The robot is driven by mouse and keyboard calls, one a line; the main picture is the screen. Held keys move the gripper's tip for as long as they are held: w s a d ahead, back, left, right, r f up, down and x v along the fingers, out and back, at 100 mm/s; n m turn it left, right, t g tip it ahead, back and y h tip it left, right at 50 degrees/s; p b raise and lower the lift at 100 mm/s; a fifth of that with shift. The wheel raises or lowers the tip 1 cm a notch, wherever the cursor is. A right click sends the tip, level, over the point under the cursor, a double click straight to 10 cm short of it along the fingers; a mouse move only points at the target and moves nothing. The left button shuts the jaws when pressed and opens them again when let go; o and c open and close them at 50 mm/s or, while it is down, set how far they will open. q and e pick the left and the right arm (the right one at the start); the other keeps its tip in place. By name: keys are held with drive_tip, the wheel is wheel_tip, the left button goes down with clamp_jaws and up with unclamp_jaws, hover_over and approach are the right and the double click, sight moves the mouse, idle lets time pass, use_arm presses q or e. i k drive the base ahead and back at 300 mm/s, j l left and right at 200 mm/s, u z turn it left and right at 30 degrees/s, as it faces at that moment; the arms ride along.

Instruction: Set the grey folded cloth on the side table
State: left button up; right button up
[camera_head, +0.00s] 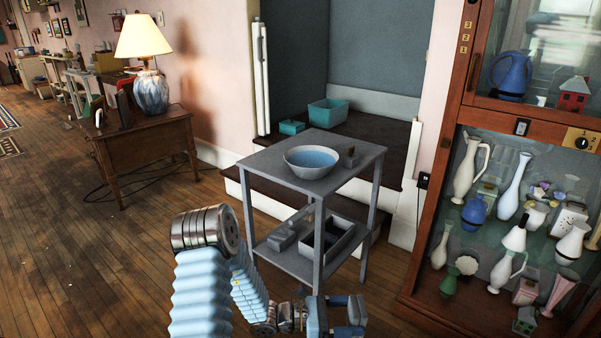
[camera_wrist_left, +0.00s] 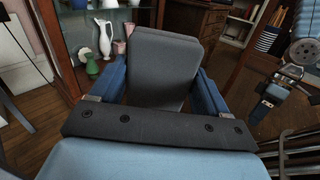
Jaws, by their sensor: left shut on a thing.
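The grey folded cloth (camera_wrist_left: 160,65) is held upright between the blue fingers of my left gripper (camera_wrist_left: 158,88) in the left wrist view. My left gripper (camera_head: 336,312) is low at the bottom of the head view, in front of the grey two-tier table; the cloth is hard to make out there. Two tables could be the side table: the grey one (camera_head: 262,160), with a blue-lined bowl on top, and a wooden one (camera_head: 150,145) with a lamp, back left. Blue and metal arm parts show at the right of the wrist view; their jaw state is unclear.
A bowl (camera_head: 312,163) and a small dark item take up much of the grey top; its left front corner is bare. Trays sit on its lower shelf. A glass cabinet (camera_head: 423,235) of vases stands at right. Steps rise behind the grey table. Wooden floor is clear at left.

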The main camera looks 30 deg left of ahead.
sight(268, 158)
drive_tip(key=i+j, duration=0.1)
drive_tip(key=j, duration=0.35)
drive_tip(key=i+j, duration=0.1)
drive_tip(key=j, duration=0.3)
drive_tip(key=i+j+u, duration=0.1)
drive_tip(key=j, duration=0.35)
drive_tip(key=i+j, duration=0.1)
drive_tip(key=j, duration=0.35)
